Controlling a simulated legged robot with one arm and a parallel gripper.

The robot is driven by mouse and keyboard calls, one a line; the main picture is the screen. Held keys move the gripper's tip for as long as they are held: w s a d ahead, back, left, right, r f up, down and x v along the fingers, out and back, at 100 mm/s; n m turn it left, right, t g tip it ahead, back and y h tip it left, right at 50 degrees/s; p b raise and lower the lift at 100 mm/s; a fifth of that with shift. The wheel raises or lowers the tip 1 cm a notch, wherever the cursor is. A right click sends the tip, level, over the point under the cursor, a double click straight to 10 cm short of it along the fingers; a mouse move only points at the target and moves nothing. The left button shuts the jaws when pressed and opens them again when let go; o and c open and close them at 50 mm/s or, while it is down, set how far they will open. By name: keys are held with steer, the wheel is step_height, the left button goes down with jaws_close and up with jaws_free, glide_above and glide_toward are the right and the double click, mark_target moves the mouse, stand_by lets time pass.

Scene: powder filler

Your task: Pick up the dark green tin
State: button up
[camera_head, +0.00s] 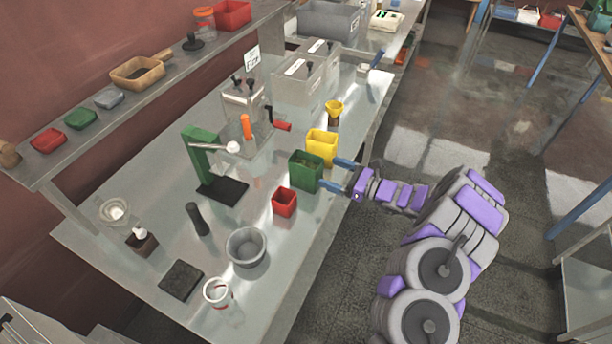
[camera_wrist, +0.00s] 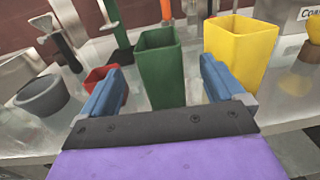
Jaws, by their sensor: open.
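The dark green tin (camera_head: 305,171) is a square, open-topped container standing upright on the metal table near its right edge. In the wrist view the dark green tin (camera_wrist: 162,72) stands ahead, between the directions of my two blue fingers. My gripper (camera_head: 333,174) is open and empty, with its fingers pointing at the tin from the table's edge side. In the wrist view my gripper (camera_wrist: 160,88) shows a wide gap between the fingers. I cannot tell whether a fingertip touches the tin.
A yellow tin (camera_head: 321,146) stands close behind the green one, and a small red tin (camera_head: 284,202) stands in front of it. A grey bowl (camera_head: 247,247) and a green-posted press (camera_head: 203,160) are farther left. The table's right edge is under my arm.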

steer(key=b, duration=0.2)
glide_toward(293, 157)
steer(key=x, duration=0.5)
steer(key=shift+a+f, duration=0.15)
steer(key=shift+a, duration=0.1)
steer(key=c, duration=1.5)
